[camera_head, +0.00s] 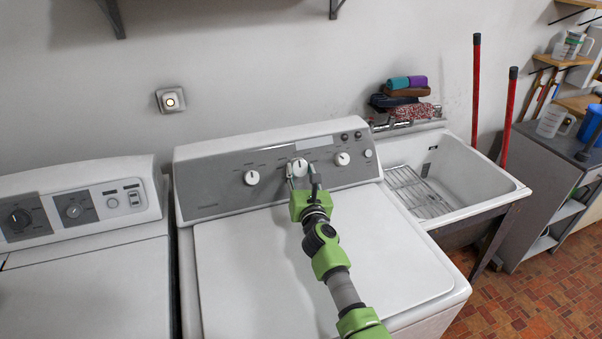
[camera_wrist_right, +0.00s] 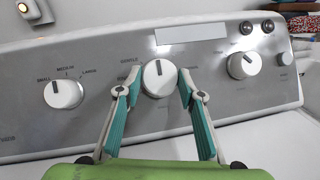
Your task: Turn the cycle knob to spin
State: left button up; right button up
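The washer's grey control panel (camera_head: 222,186) carries three white round knobs. The middle knob (camera_head: 300,167) shows largest in the right wrist view (camera_wrist_right: 159,78), with its dark pointer mark straight up. Small labels ring it, too blurred or covered to read surely. My right gripper (camera_head: 304,176) is at this knob, with one finger on its left side and one on its right. In the right wrist view the fingers (camera_wrist_right: 160,84) stand apart, the tips very close to the knob's sides; contact is unclear. My left gripper is in neither view.
The left knob (camera_wrist_right: 63,93) has size labels, and a right knob (camera_wrist_right: 244,64) sits near small buttons. The washer's lid (camera_head: 250,265) lies closed under my arm. Another machine (camera_head: 80,275) stands left, a utility sink (camera_head: 440,165) right. Red handles (camera_head: 475,90) rise behind the sink.

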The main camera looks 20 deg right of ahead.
jog(key=shift+n, duration=0.4)
